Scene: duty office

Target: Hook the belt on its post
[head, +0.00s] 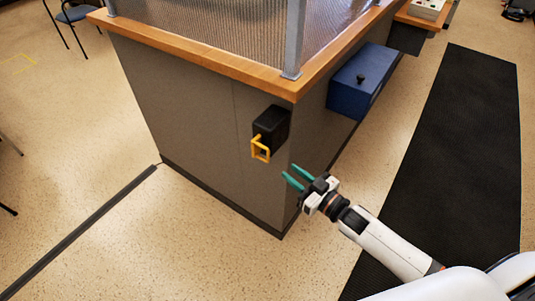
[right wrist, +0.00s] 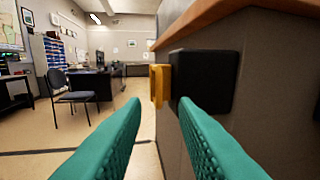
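A black belt housing (head: 272,126) is fixed to the grey counter wall near its corner. A yellow belt end (head: 260,149), shaped like an open square loop, sits at its front. In the right wrist view the yellow end (right wrist: 159,85) is at the left side of the black housing (right wrist: 207,80), just beyond the fingertips. My right gripper (head: 289,172) is open and empty, its green fingers apart, a little below and right of the yellow end. No strap is seen drawn out. I see no post that I can make out. My left gripper is not in view.
The counter (head: 205,135) has a wooden top edge and a glazed screen above. A blue box (head: 360,80) is mounted on its right side. A black mat (head: 455,150) lies at right. A dark strip (head: 85,230) crosses the otherwise open floor at left. Chairs stand farther off.

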